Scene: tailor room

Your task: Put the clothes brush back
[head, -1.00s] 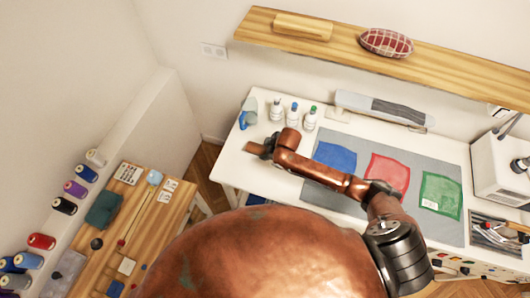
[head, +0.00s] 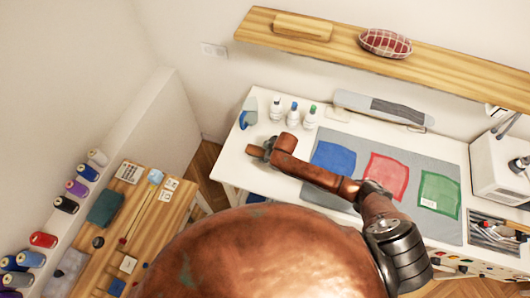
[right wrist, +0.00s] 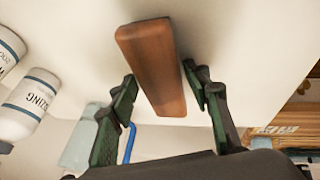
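The clothes brush, a brown wooden block (right wrist: 155,65), lies on the white table between the fingers of my right gripper (right wrist: 165,92) in the right wrist view. The fingers are apart on its two sides, with a visible gap on the left side; on the right side contact is hard to tell. In the head view the brush (head: 255,152) shows as a small brown piece at the table's left end, partly hidden by my right gripper (head: 265,148). Bristles cannot be seen. My left gripper is out of view.
A spray bottle (head: 248,115) and several white bottles (head: 277,108) stand behind the gripper. Blue (head: 333,158), red (head: 386,176) and green (head: 439,193) cloths lie on a grey mat. A wall shelf (head: 345,42) holds a wooden block (head: 302,26) and a checked cushion (head: 386,43).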

